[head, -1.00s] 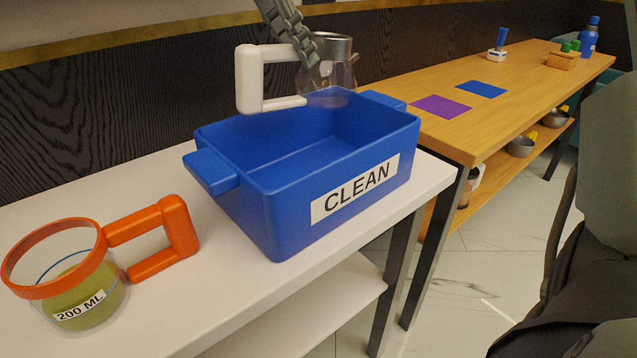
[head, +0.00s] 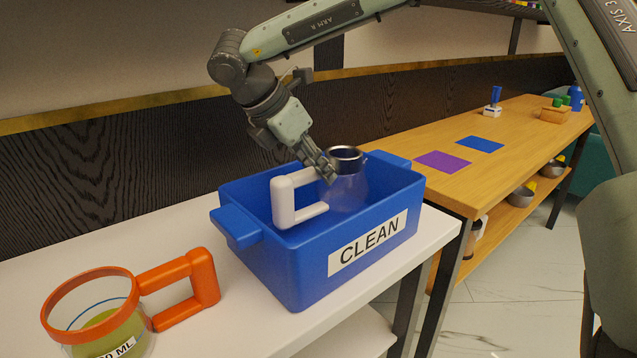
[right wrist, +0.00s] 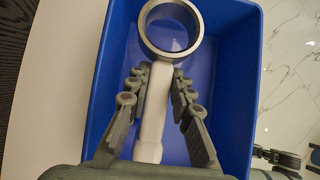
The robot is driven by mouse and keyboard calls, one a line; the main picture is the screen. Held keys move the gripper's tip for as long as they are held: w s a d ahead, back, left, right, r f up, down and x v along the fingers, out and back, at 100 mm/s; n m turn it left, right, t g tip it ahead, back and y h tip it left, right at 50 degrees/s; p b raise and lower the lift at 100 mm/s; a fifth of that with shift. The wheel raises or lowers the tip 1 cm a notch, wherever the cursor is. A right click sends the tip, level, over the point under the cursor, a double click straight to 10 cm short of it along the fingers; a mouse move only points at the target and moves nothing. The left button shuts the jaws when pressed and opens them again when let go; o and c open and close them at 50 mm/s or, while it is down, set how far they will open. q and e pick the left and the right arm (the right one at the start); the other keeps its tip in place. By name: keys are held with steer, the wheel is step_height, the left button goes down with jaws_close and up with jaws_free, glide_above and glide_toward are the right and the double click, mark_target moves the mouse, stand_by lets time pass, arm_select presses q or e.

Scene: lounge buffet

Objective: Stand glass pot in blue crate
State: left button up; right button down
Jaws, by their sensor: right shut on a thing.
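The glass pot (head: 347,188) is clear with a metal rim and a white handle (head: 285,202). It is upright and inside the blue crate (head: 300,275), which has a CLEAN label on its front. My right gripper (head: 328,170) is shut on the pot's white handle, near its top. In the right wrist view the fingers (right wrist: 157,95) lie on both sides of the handle, with the pot's round rim (right wrist: 170,28) beyond them. I cannot tell whether the pot's base touches the crate floor. My left gripper is not in view.
An orange-handled measuring cup (head: 205,278) with greenish contents stands left of the crate on the white table (head: 150,228). A wooden table (head: 418,182) with purple and blue mats (head: 481,144) stands to the right. A dark panelled wall is behind.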

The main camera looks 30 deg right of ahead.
mark_target(318, 206)
step_height(318, 206, down, 2)
steer(key=shift+f, duration=0.5)
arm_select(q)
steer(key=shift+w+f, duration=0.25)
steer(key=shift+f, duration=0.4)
arm_select(e)
steer(key=shift+f, duration=0.1)
steer(key=c, duration=1.6)
jaws_free()
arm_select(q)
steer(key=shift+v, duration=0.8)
arm_select(e)
steer(key=shift+o, duration=1.3)
